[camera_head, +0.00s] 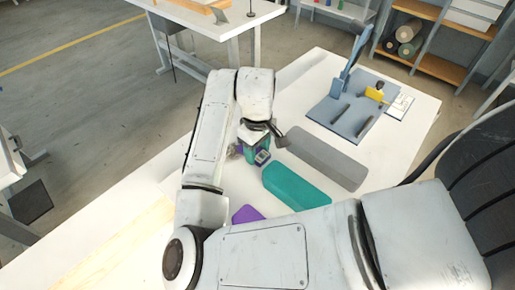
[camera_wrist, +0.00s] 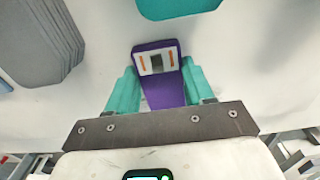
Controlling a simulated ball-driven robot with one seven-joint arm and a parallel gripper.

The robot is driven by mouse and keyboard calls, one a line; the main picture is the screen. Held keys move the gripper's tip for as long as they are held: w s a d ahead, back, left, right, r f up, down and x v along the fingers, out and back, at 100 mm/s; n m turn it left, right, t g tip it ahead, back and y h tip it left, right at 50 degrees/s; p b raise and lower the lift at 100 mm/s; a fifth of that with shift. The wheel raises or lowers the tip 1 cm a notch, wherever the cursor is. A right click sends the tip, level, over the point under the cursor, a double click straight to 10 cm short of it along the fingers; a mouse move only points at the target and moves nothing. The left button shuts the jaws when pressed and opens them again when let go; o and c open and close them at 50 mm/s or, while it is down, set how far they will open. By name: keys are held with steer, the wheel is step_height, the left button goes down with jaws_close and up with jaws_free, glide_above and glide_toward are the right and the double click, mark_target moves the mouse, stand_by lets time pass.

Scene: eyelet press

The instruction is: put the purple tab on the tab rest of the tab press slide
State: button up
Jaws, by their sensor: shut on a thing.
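My gripper (camera_head: 256,152) is above the white table, left of the teal and grey pieces. In the wrist view its teal fingers (camera_wrist: 158,85) are shut on the purple tab (camera_wrist: 163,95), one on each side. The tab's far end carries a white patch with a dark square and two orange marks. In the head view only a sliver of purple shows beside the fingers. The tab press slide (camera_head: 345,117) is a blue-grey plate at the table's far right, with a tall blue lever (camera_head: 350,60) and a yellow part (camera_head: 375,94). I cannot make out the tab rest.
A teal piece (camera_head: 295,187) and a long grey piece (camera_head: 325,157) lie on the table (camera_head: 230,180) between my gripper and the press. Another purple piece (camera_head: 247,214) is partly hidden by my arm. A white card (camera_head: 400,105) lies beside the press.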

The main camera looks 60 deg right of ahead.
steer(key=shift+f, duration=0.1)
steer(key=o, duration=1)
